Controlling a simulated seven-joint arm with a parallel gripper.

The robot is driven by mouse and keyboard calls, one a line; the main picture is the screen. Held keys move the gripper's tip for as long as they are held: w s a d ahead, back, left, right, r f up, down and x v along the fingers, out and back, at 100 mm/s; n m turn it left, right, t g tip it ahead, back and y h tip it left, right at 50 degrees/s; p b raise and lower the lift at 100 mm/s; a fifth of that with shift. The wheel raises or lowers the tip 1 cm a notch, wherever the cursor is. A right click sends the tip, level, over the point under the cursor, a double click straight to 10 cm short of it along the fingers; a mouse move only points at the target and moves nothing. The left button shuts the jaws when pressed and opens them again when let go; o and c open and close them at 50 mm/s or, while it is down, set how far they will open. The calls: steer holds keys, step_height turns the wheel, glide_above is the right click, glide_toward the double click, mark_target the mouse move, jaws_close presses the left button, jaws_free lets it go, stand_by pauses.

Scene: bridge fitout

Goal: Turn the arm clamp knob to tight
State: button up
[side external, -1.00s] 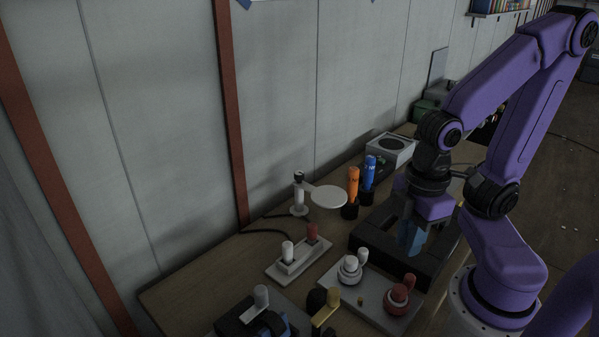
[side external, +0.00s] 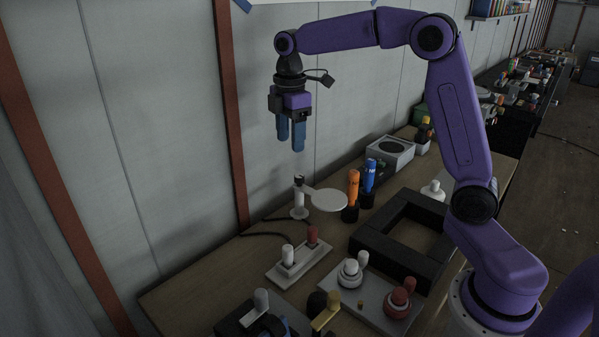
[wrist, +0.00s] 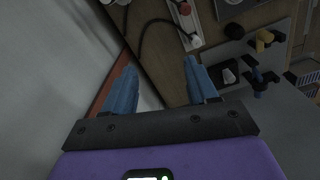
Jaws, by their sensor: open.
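A white post with a flat round disc on a side arm (side external: 326,199) stands on the table near the wall. A small dark knob (side external: 298,180) sits at the top of the post, and it looks like the arm clamp knob. Its turned position is too small to tell. My gripper (side external: 291,146) hangs above the post, pointing down, with its blue fingers apart and empty. A clear gap separates the fingertips from the knob. In the wrist view the open fingers (wrist: 159,66) show, but I cannot make out the knob there.
A white switch strip (side external: 290,266) with a white and a red lever stands in front of the post. Orange (side external: 353,183) and blue (side external: 368,174) upright cylinders stand to its right. A black square frame (side external: 379,258) and a panel with white and red knobs (side external: 354,292) lie nearer me.

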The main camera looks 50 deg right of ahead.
glide_above(299, 175)
steer(key=shift+n, duration=0.4)
step_height(299, 175, down, 17)
steer(key=shift+s+f, duration=0.1)
steer(key=c, duration=1.1)
